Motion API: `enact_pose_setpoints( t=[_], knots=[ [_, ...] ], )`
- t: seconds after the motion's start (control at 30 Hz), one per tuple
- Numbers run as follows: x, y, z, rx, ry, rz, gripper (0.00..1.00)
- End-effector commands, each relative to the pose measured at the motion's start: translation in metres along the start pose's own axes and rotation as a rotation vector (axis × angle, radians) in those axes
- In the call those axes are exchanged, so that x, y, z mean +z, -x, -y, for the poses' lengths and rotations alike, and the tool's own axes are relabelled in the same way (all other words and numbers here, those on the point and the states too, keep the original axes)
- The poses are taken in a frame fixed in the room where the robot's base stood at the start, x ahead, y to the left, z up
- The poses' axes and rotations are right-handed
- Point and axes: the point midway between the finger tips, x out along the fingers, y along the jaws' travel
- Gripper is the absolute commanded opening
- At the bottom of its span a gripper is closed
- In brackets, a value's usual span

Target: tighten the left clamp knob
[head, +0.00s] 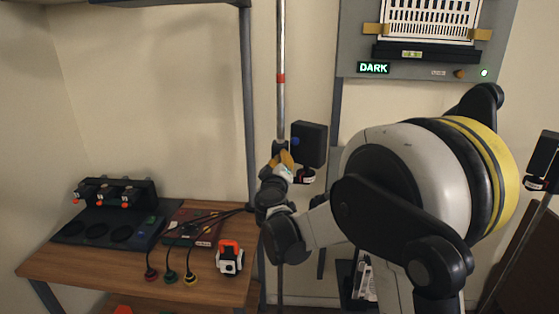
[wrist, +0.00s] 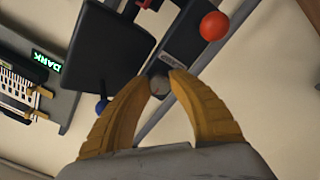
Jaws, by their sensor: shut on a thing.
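My gripper (wrist: 170,82) has its two yellow fingers closed around a small grey knob (wrist: 160,86), which I take for the left clamp knob. The knob's pale round end shows between the fingertips in the wrist view. It sits at a dark clamp body (wrist: 190,45) with a small label. In the head view my gripper (head: 284,160) is at the left upright pole (head: 281,105), just left of a black box (head: 310,145). The knob is hidden there by the fingers and wrist.
A blue knob (wrist: 101,104) and a red ball (wrist: 214,26) are near the fingers. A panel with a lit DARK sign (head: 373,68) hangs at upper right. A wooden table (head: 205,292) with equipment stands at left. Another clamp (head: 541,165) is at the right edge.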

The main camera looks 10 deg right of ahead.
Motion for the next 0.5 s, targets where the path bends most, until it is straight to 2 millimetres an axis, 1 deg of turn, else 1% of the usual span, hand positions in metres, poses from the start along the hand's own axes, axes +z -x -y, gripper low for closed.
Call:
enact_pose_setpoints(
  t=[0.43,0.47,0.5],
  knots=[
    [0.0002,-0.0001,-0.0002,0.0,-0.008,0.001,0.0],
    [0.0003,-0.0001,-0.0002,0.0,-0.008,0.001,0.3],
    [0.0003,-0.0001,-0.0002,0.0,-0.008,0.001,0.43]
  ],
)
